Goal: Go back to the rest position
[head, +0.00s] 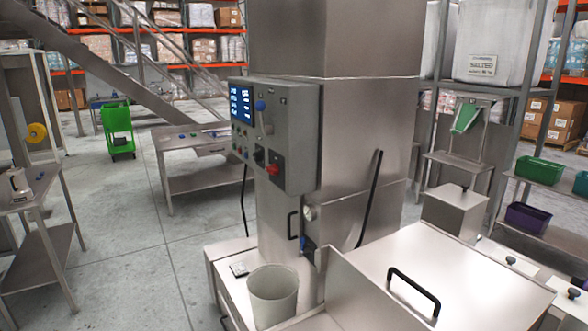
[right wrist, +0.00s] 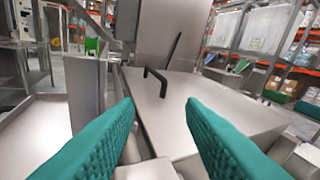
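My right gripper (right wrist: 160,125) shows in the right wrist view as two teal textured fingers, spread apart with nothing between them. Beyond the fingertips is a steel lid (right wrist: 205,110) with a black handle (right wrist: 156,80). The same lid (head: 475,275) and its handle (head: 414,290) are at the lower right of the head view. The handle stands apart from the fingers. My left gripper is in neither view, and my right gripper does not show in the head view.
A steel machine column (head: 350,130) with a control box (head: 272,135) stands close ahead. A grey bucket (head: 272,298) sits on the ledge at its base. Steel benches (head: 195,180) stand behind at left. Clear concrete floor (head: 120,240) lies at left. A green cart (head: 118,128) is farther back.

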